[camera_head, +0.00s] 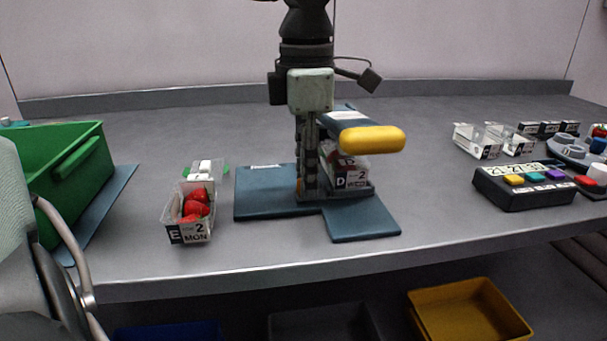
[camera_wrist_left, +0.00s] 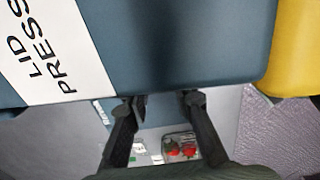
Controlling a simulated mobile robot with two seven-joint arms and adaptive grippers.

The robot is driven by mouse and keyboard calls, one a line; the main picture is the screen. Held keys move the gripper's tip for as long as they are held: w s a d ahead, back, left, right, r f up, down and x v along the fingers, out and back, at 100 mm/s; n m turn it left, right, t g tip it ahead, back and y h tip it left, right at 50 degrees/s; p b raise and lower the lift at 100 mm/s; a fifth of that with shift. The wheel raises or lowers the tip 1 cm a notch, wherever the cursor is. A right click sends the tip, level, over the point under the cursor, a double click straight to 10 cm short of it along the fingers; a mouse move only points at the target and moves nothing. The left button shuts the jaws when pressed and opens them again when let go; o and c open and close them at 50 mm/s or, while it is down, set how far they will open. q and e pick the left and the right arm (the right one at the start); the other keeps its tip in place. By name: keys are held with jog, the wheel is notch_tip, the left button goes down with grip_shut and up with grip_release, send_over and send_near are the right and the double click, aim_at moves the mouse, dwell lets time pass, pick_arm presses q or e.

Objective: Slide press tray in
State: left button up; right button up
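The lid press stands mid-table: its blue head (camera_head: 352,120) carries a yellow handle (camera_head: 372,140). The dark press tray (camera_head: 360,191) sits low below the head, holding a clear punnet marked D 2 (camera_head: 348,176). My left gripper (camera_head: 309,186) points down at the tray's left side. In the left wrist view its fingers (camera_wrist_left: 163,103) are apart with nothing visible between them, tips at the head's edge. Contact with the tray cannot be told. My right gripper is out of view.
A strawberry punnet marked E 2 (camera_head: 190,212) stands left of the blue press base (camera_head: 262,198). A green crate (camera_head: 60,175) is at the far left. A button box (camera_head: 523,190) and empty punnets (camera_head: 478,141) are at the right. Table in front is clear.

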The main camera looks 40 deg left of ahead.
pick_arm(q)
jog(key=shift+o, duration=0.9)
jog(key=shift+s, duration=0.1)
notch_tip(320, 180, up, 12)
dwell(0.3)
